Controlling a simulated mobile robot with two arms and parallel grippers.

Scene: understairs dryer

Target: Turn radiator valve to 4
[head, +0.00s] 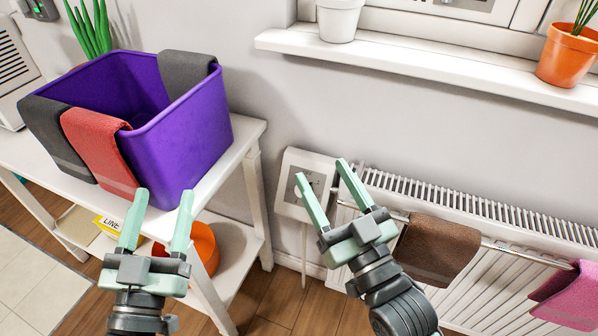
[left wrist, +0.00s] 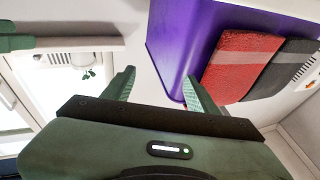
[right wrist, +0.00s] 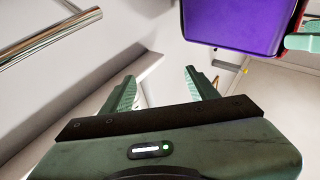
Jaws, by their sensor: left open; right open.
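A white wall box (head: 293,163) with a small grey round part (head: 316,184) is fixed left of the radiator (head: 470,210) in the head view. I cannot tell if this part is the radiator valve, and no number is readable. My right gripper (head: 320,171) is open in front of the box, its fingers partly covering it. It is empty in the right wrist view (right wrist: 160,75). My left gripper (head: 163,192) is open and empty in front of the white table. The left wrist view also shows it open (left wrist: 158,77).
A purple bin (head: 190,130) with red and dark cloths over its rim stands on the white table (head: 240,145). A rail (head: 500,247) along the radiator holds a brown towel (head: 438,250) and a pink one (head: 568,298). A windowsill (head: 430,67) juts out above.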

